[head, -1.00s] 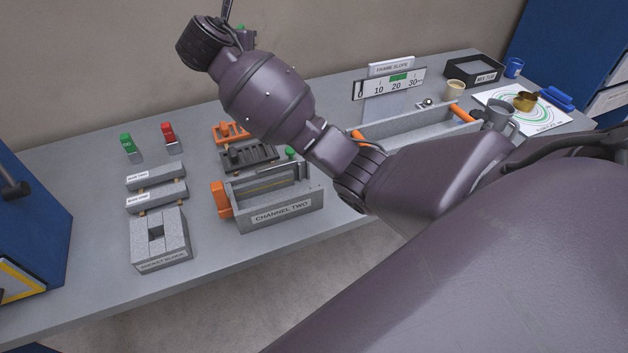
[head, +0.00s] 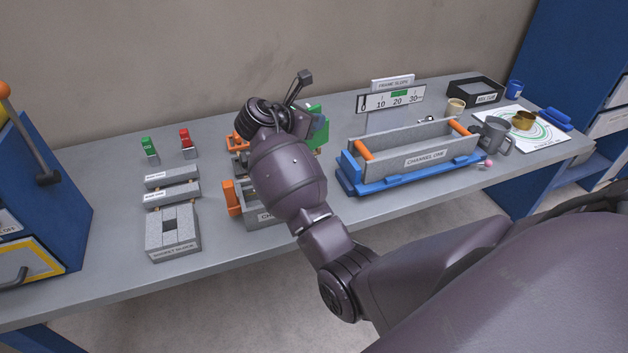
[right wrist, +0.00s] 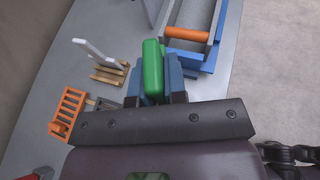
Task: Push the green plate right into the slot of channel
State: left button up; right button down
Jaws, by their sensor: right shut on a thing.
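The green plate (head: 319,129) shows in the head view just right of my right wrist, above the back of the bench. In the right wrist view the green plate (right wrist: 153,68) stands on edge between the blue fingers of my right gripper (right wrist: 154,88), which is shut on it. Channel two (head: 262,213) is largely hidden behind my right arm; only its front wall and orange end show. Channel one (head: 425,158) is a grey trough on a blue base to the right, clear of the plate. Its orange-barred end (right wrist: 190,34) shows beside the plate in the right wrist view.
A wooden rack (right wrist: 108,72) and an orange rack (right wrist: 66,112) lie left of the plate in the wrist view. The slope gauge (head: 390,100) stands behind channel one.

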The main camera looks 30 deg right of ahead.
notch_tip(320, 180, down, 16)
jog(key=shift+f+b, duration=0.1)
jog(key=shift+b, duration=0.7)
jog(key=shift+f, duration=0.15)
jog(key=c, duration=1.2)
grip_release()
jog(key=shift+f, duration=0.1)
jog(key=shift+o, duration=0.2)
jog(key=shift+s+a+r, duration=0.1)
jog(key=shift+a+r, duration=0.2)
jog(key=shift+r, duration=0.05)
jog(key=v, duration=1.1)
jog(key=shift+a, duration=0.25)
